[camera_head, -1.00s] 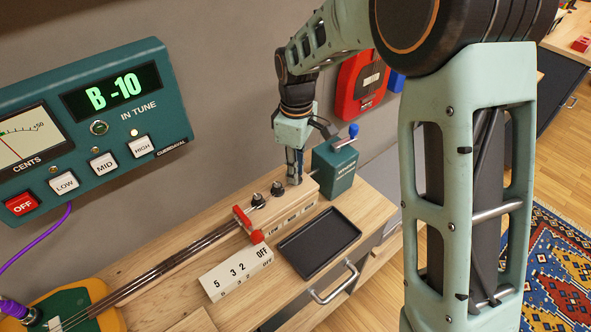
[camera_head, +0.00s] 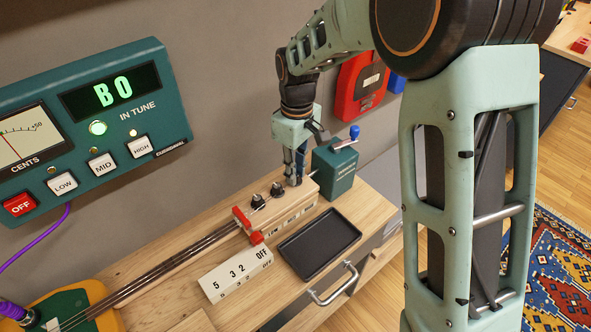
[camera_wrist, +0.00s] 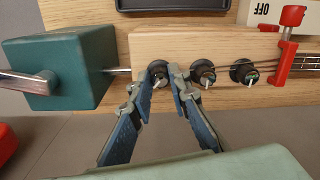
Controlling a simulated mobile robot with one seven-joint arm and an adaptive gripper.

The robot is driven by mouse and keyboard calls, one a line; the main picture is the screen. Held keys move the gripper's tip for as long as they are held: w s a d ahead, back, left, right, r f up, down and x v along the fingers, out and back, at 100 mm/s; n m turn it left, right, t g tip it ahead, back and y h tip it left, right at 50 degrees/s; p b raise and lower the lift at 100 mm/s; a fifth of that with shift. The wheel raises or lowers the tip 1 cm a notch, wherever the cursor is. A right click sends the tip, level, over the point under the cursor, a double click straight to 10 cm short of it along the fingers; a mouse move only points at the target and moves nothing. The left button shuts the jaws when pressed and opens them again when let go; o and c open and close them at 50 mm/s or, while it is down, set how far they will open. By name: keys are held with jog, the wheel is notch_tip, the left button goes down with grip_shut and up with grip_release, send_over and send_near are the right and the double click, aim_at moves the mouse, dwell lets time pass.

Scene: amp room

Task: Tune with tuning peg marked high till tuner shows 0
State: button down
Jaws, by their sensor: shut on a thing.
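The tuner (camera_head: 95,115) on the wall at left reads "B0" in green. Its IN TUNE lamp (camera_head: 98,128) glows green, and the small lamp above the HIGH button (camera_head: 141,146) is lit. My gripper (camera_head: 294,182) is down at the right end of the wooden peg block (camera_head: 272,214). In the wrist view my gripper (camera_wrist: 159,76) is shut on the leftmost tuning peg (camera_wrist: 158,68), nearest the green box; its fingers partly hide the peg. The other two pegs, the middle one (camera_wrist: 204,73) and the one by the red clamp (camera_wrist: 244,71), stand free.
The green box with a crank (camera_head: 335,170) stands right beside the peg block. A black tray (camera_head: 320,243) and a white block marked "5 3 2 OFF" (camera_head: 238,273) lie in front. A red case (camera_head: 363,82) hangs on the wall behind.

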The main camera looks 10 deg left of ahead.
jog(key=c, duration=1.8)
grip_release()
notch_tip(320, 180, up, 12)
jog(key=shift+w+r, duration=0.1)
jog(key=shift+w, duration=0.05)
